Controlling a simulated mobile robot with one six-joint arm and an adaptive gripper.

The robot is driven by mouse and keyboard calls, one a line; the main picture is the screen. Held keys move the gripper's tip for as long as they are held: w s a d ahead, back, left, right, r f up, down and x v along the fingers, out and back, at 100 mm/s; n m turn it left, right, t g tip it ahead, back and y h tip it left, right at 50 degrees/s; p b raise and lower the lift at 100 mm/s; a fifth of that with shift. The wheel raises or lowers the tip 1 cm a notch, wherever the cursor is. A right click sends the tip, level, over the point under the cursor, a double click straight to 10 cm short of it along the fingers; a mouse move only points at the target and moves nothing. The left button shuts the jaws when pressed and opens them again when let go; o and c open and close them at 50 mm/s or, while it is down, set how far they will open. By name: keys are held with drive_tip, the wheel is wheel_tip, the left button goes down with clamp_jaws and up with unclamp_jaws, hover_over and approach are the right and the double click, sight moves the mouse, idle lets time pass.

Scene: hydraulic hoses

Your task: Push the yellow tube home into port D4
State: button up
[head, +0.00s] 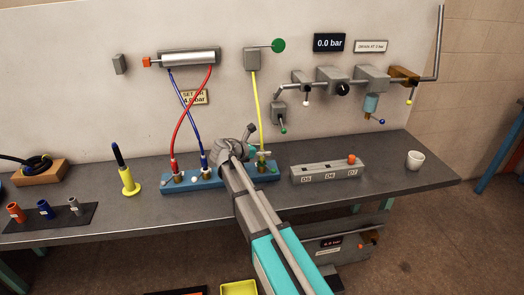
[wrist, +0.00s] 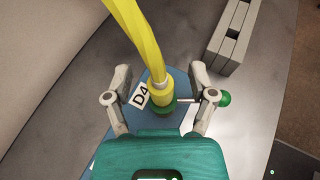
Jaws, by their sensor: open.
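The yellow tube (head: 257,105) hangs from the green-handled unit on the panel to the right end of the blue port block (head: 205,181). In the wrist view the yellow tube (wrist: 140,40) comes down to a yellow end at a green-ringed fitting, port D4 (wrist: 160,108), beside a white D4 label (wrist: 139,95). How deep the tube sits cannot be told. My gripper (wrist: 158,76) is open, with one finger on each side of the tube and a gap to both. In the head view my gripper (head: 254,150) is at the block's right end, partly hiding it.
Red (head: 187,118) and blue (head: 190,115) hoses go to other ports on the block. A small green ball (wrist: 224,98) on a thin stem is close to my right finger. A grey block with D5, D6 and D7 labels (head: 325,170) and a white cup (head: 414,160) stand to the right.

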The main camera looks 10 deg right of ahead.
drive_tip(key=shift+r+p, duration=4.7)
drive_tip(key=shift+r, duration=0.15)
drive_tip(key=shift+w+f, duration=0.1)
drive_tip(key=shift+f+g+b, duration=0.25)
drive_tip(key=shift+g+b, duration=0.05)
drive_tip(key=shift+b, duration=0.05)
drive_tip(key=shift+a+f+b, duration=0.45)
drive_tip(key=shift+f+b, duration=0.15)
drive_tip(key=shift+f, duration=0.05)
drive_tip(key=shift+a+f+b, duration=0.4)
drive_tip(key=shift+f+b, duration=0.2)
drive_tip(key=shift+a+f, duration=0.1)
drive_tip(key=shift+f, duration=0.05)
